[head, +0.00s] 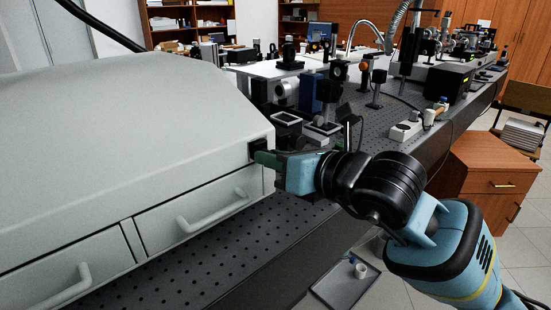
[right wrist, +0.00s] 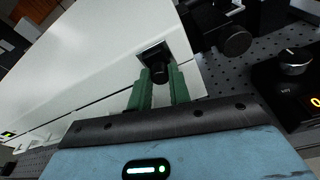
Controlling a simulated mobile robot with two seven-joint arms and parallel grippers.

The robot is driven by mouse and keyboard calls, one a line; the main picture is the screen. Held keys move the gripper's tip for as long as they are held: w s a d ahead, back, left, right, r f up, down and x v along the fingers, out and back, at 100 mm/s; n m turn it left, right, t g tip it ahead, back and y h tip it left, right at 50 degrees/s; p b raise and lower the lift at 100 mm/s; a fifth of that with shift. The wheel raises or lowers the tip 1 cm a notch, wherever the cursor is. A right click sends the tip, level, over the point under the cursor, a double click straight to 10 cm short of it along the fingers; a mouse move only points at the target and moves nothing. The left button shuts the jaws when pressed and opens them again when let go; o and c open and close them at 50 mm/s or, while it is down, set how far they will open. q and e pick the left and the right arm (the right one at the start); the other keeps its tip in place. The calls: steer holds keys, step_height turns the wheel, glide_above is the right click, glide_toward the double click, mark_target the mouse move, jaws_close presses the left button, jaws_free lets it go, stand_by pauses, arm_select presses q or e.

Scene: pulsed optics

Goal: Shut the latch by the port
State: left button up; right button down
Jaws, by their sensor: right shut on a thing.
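The large pale grey housing (head: 130,130) fills the left of the head view. A small black square fitting (head: 257,146) sits on its right end face, near the front corner. It also shows in the right wrist view (right wrist: 152,52), with a dark latch piece (right wrist: 160,74) standing out from it. My right gripper (head: 263,157) reaches this fitting from the right. Its green fingers (right wrist: 158,88) are shut on the dark latch piece, one on each side. The fingers partly hide the latch, and its exact angle is hard to tell. My left gripper is not in view.
The housing's front has drawers with pale handles (head: 213,213). It stands on a black perforated optics table (head: 200,270). Optical mounts (head: 320,100) crowd the table just behind my right gripper. A wooden cabinet (head: 480,180) stands at the right, and a grey tray (head: 345,285) lies on the floor.

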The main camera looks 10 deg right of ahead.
steer(key=c, duration=1.3)
jaws_free()
steer(key=v, duration=0.7)
steer(key=shift+s+d, duration=0.25)
